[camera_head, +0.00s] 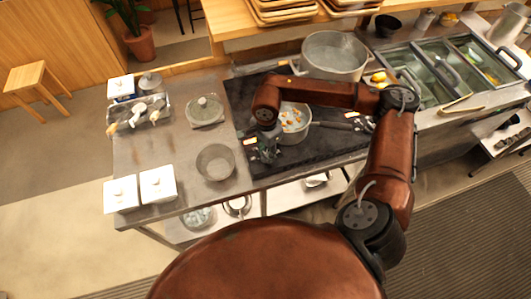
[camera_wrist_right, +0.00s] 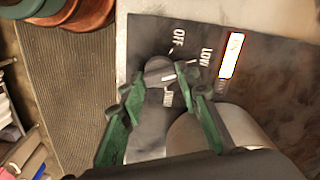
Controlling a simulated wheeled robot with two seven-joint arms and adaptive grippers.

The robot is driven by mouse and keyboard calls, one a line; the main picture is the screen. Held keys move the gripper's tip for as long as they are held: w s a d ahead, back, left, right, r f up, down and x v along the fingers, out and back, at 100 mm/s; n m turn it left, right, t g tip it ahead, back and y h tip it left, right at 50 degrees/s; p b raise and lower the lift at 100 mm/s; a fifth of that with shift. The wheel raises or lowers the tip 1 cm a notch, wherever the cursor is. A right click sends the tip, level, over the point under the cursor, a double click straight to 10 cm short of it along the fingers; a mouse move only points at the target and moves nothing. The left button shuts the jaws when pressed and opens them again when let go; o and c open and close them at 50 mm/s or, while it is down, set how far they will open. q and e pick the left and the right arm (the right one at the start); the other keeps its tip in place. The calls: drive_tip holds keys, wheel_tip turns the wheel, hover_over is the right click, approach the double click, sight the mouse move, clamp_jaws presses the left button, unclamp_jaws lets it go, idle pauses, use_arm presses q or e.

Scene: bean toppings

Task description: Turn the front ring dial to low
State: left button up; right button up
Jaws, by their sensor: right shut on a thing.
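The front ring dial (camera_wrist_right: 160,68) is a round grey knob on the dark cooktop, seen in the right wrist view between my right gripper's green fingers. My right gripper (camera_wrist_right: 164,80) is shut on it; the gripper (camera_head: 268,150) also shows in the head view at the cooktop's front left, where it hides the dial. The OFF label (camera_wrist_right: 179,38) and the LOW label (camera_wrist_right: 206,58) are printed beside the dial, and a finger partly covers another label. I cannot tell exactly where the dial's mark points. My left gripper is not in view.
A pot with orange bits (camera_head: 295,120) stands close to my right gripper, under my forearm. A large pot (camera_head: 334,55) stands behind. An empty round container (camera_head: 216,162) is left of the cooktop (camera_head: 325,148).

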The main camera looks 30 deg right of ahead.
sight(266, 154)
drive_tip(key=shift+w+r, duration=0.1)
idle(0.3)
drive_tip(key=o, duration=1.2)
drive_tip(key=shift+c, duration=0.2)
wheel_tip(266, 154, up, 12)
